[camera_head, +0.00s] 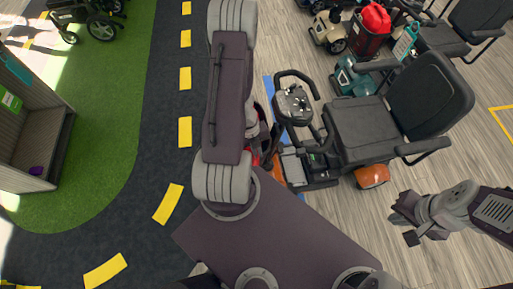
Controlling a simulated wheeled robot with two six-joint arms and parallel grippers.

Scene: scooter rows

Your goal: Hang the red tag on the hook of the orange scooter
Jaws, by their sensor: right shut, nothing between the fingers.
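The orange scooter (371,175) stands right of centre, with a black seat, a tiller with handlebars and orange body parts low down. My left arm crosses the picture in front of its left side. My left gripper (262,128) is mostly hidden behind that arm, beside the tiller, and its fingers are not clear. Some red shows by the arm's edge near the scooter's front; I cannot tell whether it is the red tag or another part. The hook is not clearly visible. My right gripper (408,217) is shut and empty over the floor, below and right of the seat.
A teal scooter (350,78) stands close behind the orange one. A red canister (376,18) and more scooters are at the top right. A dark lane with yellow dashes (185,131) and green turf (115,130) lie left.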

